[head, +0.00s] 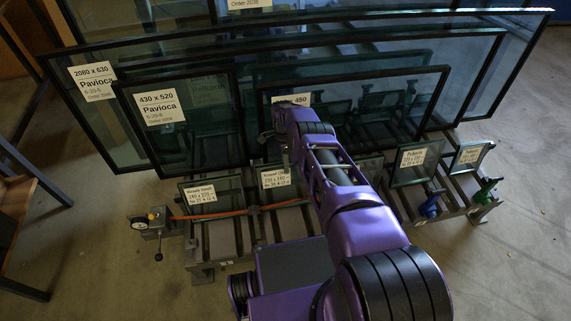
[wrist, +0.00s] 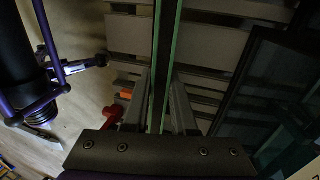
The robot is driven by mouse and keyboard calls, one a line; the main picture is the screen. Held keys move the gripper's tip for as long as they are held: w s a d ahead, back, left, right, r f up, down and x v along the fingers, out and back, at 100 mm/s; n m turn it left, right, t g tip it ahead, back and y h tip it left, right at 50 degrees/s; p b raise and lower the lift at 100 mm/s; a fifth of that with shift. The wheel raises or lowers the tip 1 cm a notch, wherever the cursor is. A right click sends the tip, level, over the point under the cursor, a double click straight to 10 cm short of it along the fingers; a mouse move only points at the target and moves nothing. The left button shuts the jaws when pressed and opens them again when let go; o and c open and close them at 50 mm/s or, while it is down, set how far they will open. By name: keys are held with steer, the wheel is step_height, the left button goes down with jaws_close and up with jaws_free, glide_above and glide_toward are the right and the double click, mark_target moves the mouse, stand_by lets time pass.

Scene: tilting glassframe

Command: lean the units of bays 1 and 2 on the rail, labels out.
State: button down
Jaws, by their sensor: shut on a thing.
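My gripper (wrist: 163,105) is shut on the green-edged glass unit (wrist: 166,45), which runs between its fingers in the wrist view. In the head view my purple arm hides most of the grip, and I cannot tell for sure which unit is held. A unit labelled 430 x 520 Pavioca (head: 194,120) leans left of the arm. A dark-framed unit with a label ending in 450 (head: 425,90) stands behind the arm. Larger units stand behind, one labelled 2080 x 630 Pavioca (head: 113,140). Bay numbers and the rail are not clearly identifiable.
Small labelled panes stand in front: two left of the arm (head: 211,206) (head: 278,192) and two right of it (head: 412,176) (head: 470,165). An orange strap (head: 232,212) crosses the front left. Blue (head: 429,207) and green (head: 486,188) clamps sit front right. Floor is free at right.

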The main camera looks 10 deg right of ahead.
stand_by(0.3)
steer(key=c, duration=0.7)
jaws_free()
steer(key=shift+o, duration=0.3)
steer(key=shift+s+f, duration=0.1)
steer(key=shift+f, duration=0.1)
steer(key=p+v, duration=0.1)
steer(key=v, duration=1.6)
steer(key=shift+r, duration=0.35)
